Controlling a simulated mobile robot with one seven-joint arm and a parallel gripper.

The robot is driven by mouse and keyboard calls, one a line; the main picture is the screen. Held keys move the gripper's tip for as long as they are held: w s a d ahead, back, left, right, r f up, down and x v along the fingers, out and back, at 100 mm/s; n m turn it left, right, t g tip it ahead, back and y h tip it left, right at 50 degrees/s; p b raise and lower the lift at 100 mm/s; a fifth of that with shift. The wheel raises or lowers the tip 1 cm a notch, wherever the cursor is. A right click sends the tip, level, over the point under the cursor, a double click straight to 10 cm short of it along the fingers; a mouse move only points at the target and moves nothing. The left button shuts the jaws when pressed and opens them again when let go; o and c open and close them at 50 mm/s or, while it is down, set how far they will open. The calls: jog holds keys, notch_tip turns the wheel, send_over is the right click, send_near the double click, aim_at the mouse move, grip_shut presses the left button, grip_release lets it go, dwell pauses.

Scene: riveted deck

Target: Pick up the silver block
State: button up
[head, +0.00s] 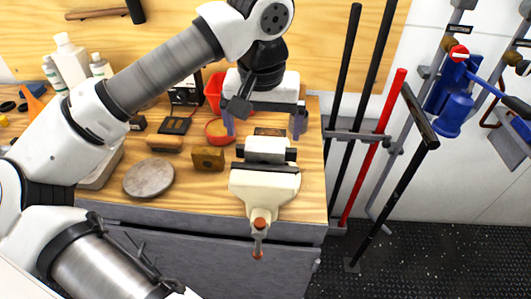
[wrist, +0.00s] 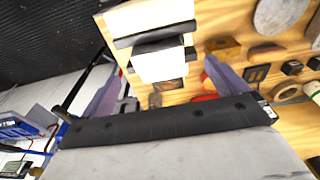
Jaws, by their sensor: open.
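I cannot make out a separate silver block for sure in either view. A cream vise (head: 262,186) with dark jaws stands at the bench's front edge, and a pale piece (head: 265,146) shows at its back. The vise also shows in the wrist view (wrist: 152,17), bright and washed out, with its pale back part (wrist: 160,64) between the fingers in the picture. My gripper (head: 264,124) is open, its purple fingers wide apart, above and behind the vise. In the wrist view, my gripper (wrist: 162,82) shows nothing held between its fingers.
A brass-coloured block (head: 208,160), a round grey disc (head: 149,178) and a red bowl (head: 218,131) lie on the wooden bench (head: 200,192) left of the vise. White bottles (head: 70,60) stand at the back left. Long-handled tools, one red (head: 376,140), stand close to the right.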

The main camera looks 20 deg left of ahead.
aim_at(265, 147)
jog(key=shift+w+f+p, duration=0.25)
jog(key=shift+f+p, duration=0.3)
jog(key=shift+f, duration=1.15)
jog(key=shift+w+f+p, duration=0.2)
jog(key=shift+f+p, duration=0.3)
jog(key=shift+f, duration=1.2)
jog(key=c, duration=1.4)
